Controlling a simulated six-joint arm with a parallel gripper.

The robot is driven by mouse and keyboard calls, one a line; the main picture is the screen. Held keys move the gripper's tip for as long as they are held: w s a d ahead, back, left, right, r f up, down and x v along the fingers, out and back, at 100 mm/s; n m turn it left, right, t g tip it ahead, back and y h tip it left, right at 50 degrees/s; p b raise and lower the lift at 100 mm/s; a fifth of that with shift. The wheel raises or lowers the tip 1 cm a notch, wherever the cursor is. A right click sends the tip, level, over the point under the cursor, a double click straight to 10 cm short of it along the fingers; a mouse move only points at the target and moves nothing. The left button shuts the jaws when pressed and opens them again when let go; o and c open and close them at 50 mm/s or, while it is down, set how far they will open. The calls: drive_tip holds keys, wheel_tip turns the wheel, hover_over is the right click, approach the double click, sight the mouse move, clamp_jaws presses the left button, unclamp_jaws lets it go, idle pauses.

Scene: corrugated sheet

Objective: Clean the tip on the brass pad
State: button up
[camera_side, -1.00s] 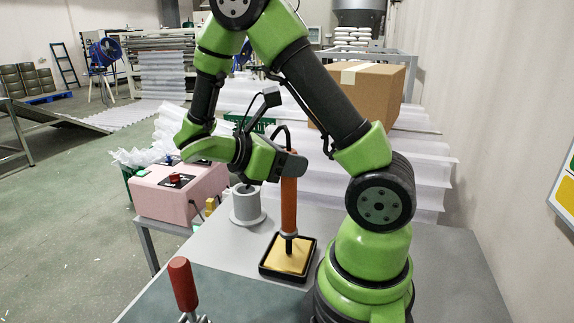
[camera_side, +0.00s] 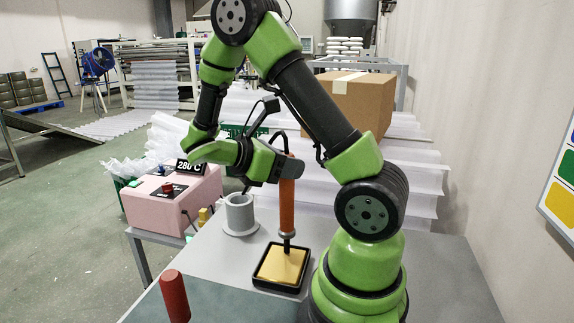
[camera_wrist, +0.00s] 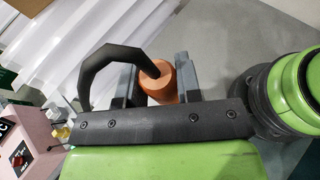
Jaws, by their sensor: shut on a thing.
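My gripper (camera_side: 287,170) is shut on the orange handle of the hot iron (camera_side: 286,208), which hangs upright with its tip down. In the wrist view the orange handle end (camera_wrist: 162,90) sits between my two fingers (camera_wrist: 155,85), with a thick black cable curving out of it. The brass pad (camera_side: 281,268) is a yellow square in a black tray on the grey table. The iron's dark tip is over the far part of the pad; it appears at the surface, but I cannot tell whether it touches.
A grey cup-shaped stand (camera_side: 240,215) is left of the pad. A pink control box (camera_side: 165,203) with a 280°C display (camera_side: 190,168) stands farther left. A red-handled tool (camera_side: 174,296) is in front. White corrugated sheets (camera_side: 410,175) and a cardboard box (camera_side: 358,100) lie behind.

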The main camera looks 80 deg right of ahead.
drive_tip(key=a, duration=0.6)
drive_tip(key=shift+a+f, duration=0.15)
drive_tip(key=shift+a, duration=0.25)
idle(6.3)
